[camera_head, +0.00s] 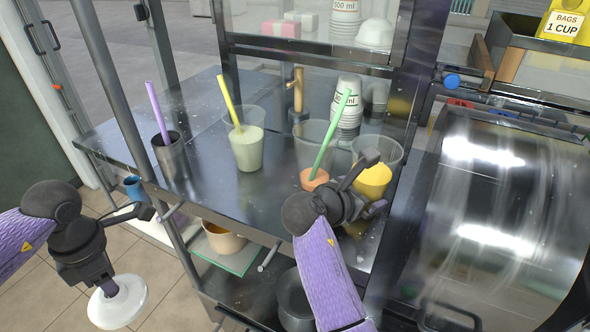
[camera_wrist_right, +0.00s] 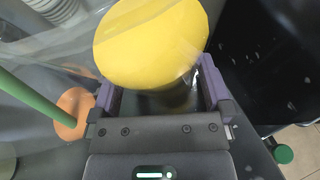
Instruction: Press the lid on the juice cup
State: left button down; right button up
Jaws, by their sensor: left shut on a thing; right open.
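Several clear cups stand on the metal counter. One holds pale green juice (camera_head: 247,150) with a yellow straw. One holds orange juice (camera_head: 314,179) with a green straw; both also show in the wrist view (camera_wrist_right: 73,112). One holds yellow juice (camera_head: 371,181), seen from above as a yellow disc in the wrist view (camera_wrist_right: 150,42). My right gripper (camera_head: 372,185) is open at the yellow cup, fingers either side of its near part; contact is unclear. My left gripper (camera_head: 106,284) is shut on a white round lid-like piece (camera_head: 118,303), low at the left, away from the cups.
A metal tumbler (camera_head: 171,157) with a purple straw stands at the counter's left. Stacked cups (camera_head: 347,105) stand behind. Metal posts and a glass panel frame the counter. A large shiny drum (camera_head: 500,215) fills the right. A shelf with a tan bowl (camera_head: 224,239) lies below.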

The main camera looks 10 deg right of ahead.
aim_at(385, 146)
jog(key=c, duration=1.2)
pick_arm(q)
jog(key=shift+r, duration=0.1)
pick_arm(e)
jog(key=shift+r, duration=0.15)
